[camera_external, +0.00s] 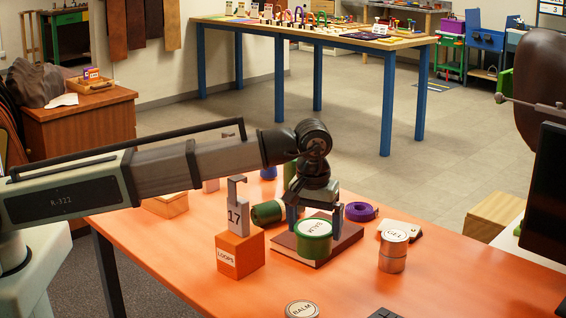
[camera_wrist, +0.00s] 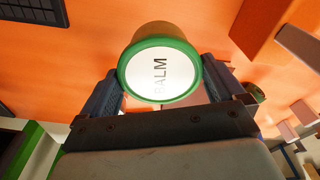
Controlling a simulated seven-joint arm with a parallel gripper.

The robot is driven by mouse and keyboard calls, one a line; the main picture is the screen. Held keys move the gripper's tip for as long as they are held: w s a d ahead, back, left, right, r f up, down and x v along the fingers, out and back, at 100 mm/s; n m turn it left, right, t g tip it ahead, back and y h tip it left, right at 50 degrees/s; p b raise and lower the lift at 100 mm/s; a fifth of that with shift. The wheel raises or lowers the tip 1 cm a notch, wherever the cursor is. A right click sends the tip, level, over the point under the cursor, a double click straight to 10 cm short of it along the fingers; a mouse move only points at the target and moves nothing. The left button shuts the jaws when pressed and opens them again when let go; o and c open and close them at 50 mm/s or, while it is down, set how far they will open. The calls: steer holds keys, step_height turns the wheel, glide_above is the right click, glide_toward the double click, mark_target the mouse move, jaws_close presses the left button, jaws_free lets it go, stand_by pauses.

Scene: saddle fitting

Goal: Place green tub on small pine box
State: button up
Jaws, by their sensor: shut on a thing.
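The green tub (camera_external: 314,241), with a white lid lettered BALM, is between the fingers of my gripper (camera_external: 315,214). My gripper is shut on it and holds it tilted, lid facing the camera, over or at a dark red-brown book; any gap is unclear. In the wrist view the tub (camera_wrist: 160,72) shows its green rim and white label between the two fingertips (camera_wrist: 163,88). A small pale wooden box (camera_external: 168,206), seemingly the pine box, sits at the table's left back edge, partly hidden by my arm.
An orange LOOPS box (camera_external: 240,256) with a grey 17 tag stands between tub and pine box. A green cylinder (camera_external: 267,213) lies behind it. A purple roll (camera_external: 360,211), GEL tin (camera_external: 393,250) and BALM tin (camera_external: 302,309) surround the book (camera_external: 345,238).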

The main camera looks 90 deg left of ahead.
steer(key=s+a+r+n, duration=0.15)
steer(key=s+a, duration=0.35)
steer(key=a, duration=0.5)
steer(key=s+a+r+n, duration=0.15)
steer(key=s+a, duration=0.35)
steer(key=a, duration=0.6)
steer(key=s+a+r+n, duration=0.1)
steer(key=s+a+n, duration=0.3)
steer(key=a, duration=0.6)
steer(key=s+a+r+n, duration=0.1)
steer(key=s+a, duration=0.3)
steer(key=s, duration=0.4)
steer(key=s+a+r+g, duration=0.1)
steer(key=s+a, duration=0.4)
steer(key=s, duration=0.4)
steer(key=s+a+r+n, duration=0.1)
steer(key=s+a, duration=0.3)
steer(key=s, duration=0.4)
steer(key=s+d+m+t, duration=0.1)
steer(key=s+d+m, duration=0.35)
steer(key=m, duration=0.65)
steer(key=shift+w+f, duration=0.15)
steer(key=shift+f, duration=1.5)
steer(key=shift+w+f, duration=0.2)
steer(key=shift+f, duration=1.5)
steer(key=shift+w+f, duration=0.15)
steer(key=shift+f, duration=1.5)
steer(key=shift+f, duration=0.15)
